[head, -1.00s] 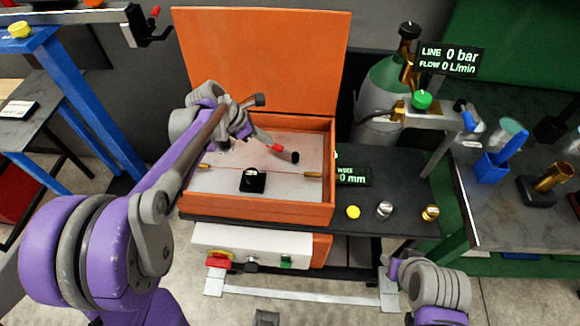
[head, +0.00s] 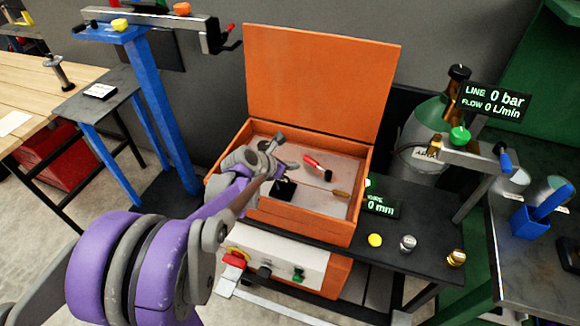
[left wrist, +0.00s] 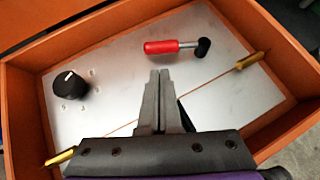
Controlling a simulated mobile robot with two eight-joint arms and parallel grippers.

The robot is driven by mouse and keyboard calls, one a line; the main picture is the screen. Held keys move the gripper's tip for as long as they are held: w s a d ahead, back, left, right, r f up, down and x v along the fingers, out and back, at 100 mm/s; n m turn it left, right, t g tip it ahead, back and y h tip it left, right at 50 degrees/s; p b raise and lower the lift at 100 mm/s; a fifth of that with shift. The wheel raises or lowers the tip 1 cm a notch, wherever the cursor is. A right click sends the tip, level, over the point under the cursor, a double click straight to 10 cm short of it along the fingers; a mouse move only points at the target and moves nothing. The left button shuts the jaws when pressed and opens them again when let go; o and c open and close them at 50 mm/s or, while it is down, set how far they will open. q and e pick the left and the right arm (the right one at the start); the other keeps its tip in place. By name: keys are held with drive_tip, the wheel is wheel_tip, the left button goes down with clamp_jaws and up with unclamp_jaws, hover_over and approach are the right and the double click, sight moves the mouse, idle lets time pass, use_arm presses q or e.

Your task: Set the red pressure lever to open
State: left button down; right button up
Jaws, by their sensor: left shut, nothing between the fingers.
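The red pressure lever (head: 313,162) lies low over the grey panel inside the open orange box. Its red handle points back and left from a black end piece (head: 328,175). In the left wrist view the red handle (left wrist: 172,46) lies almost level, with the black end (left wrist: 203,48) at its right. My left gripper (left wrist: 160,74) is shut and empty, its tips over the panel just short of the handle, with a gap showing. My right gripper is out of view.
A black round knob (left wrist: 70,84) stands on the panel left of the fingers. Brass fittings (left wrist: 252,61) sit at the panel edges. The box walls (head: 300,222) and raised lid (head: 318,85) surround the panel. A gas bottle (head: 425,130) with a gauge display stands at right.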

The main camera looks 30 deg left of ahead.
sight(307, 159)
use_arm(q)
drive_tip(key=x, duration=0.5)
drive_tip(key=shift+w+d+f, duration=0.1)
drive_tip(key=shift+w+f, duration=0.05)
drive_tip(key=shift+f, duration=0.05)
drive_tip(key=shift+w+m+h, duration=0.2)
drive_tip(key=shift+m+h, duration=0.1)
drive_tip(key=shift+w+m, duration=0.2)
drive_tip(key=shift+m, duration=0.1)
drive_tip(key=shift+w+a+m+g+h+b, duration=0.3)
drive_tip(key=shift+w+m+h, duration=0.2)
drive_tip(key=shift+m+h, duration=0.25)
drive_tip(key=shift+w+m+g+h, duration=0.5)
drive_tip(key=shift+w+m+h, duration=0.45)
drive_tip(key=shift+m, duration=0.2)
drive_tip(key=w+m+g+h, duration=0.1)
drive_tip(key=w+m+h, duration=0.1)
drive_tip(key=m, duration=0.1)
drive_tip(key=shift+d+g+b, duration=0.25)
drive_tip(key=shift+g+b, duration=0.05)
drive_tip(key=shift+g, duration=0.1)
drive_tip(key=shift+w+d, duration=0.25)
drive_tip(key=shift+w, duration=0.25)
